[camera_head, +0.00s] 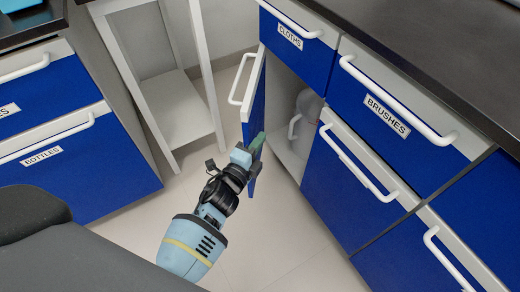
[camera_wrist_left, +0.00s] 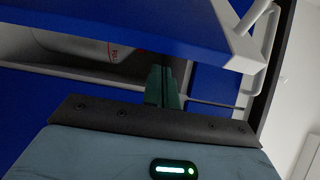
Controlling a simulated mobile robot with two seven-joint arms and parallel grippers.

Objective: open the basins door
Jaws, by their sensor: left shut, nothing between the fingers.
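A blue cabinet door (camera_head: 258,105) under the drawer labelled CLOTHS stands open, swung out from its cabinet, with a white handle (camera_head: 238,82) on its outer face. No label on the door can be read. My left gripper (camera_head: 257,143) is at the lower part of the door, close to its free edge; I cannot tell whether it touches. In the left wrist view the green fingers (camera_wrist_left: 162,87) are together and empty, below a blue panel (camera_wrist_left: 150,20) with a white edge and handle. My right gripper is not in view.
A grey-white container (camera_head: 305,115) sits inside the opened cabinet. Shut blue fronts with white handles, including a BRUSHES drawer (camera_head: 385,115), line the right. A BOTTLES drawer (camera_head: 70,155) and a white shelf stand (camera_head: 180,110) are left. The floor (camera_head: 280,235) between is clear.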

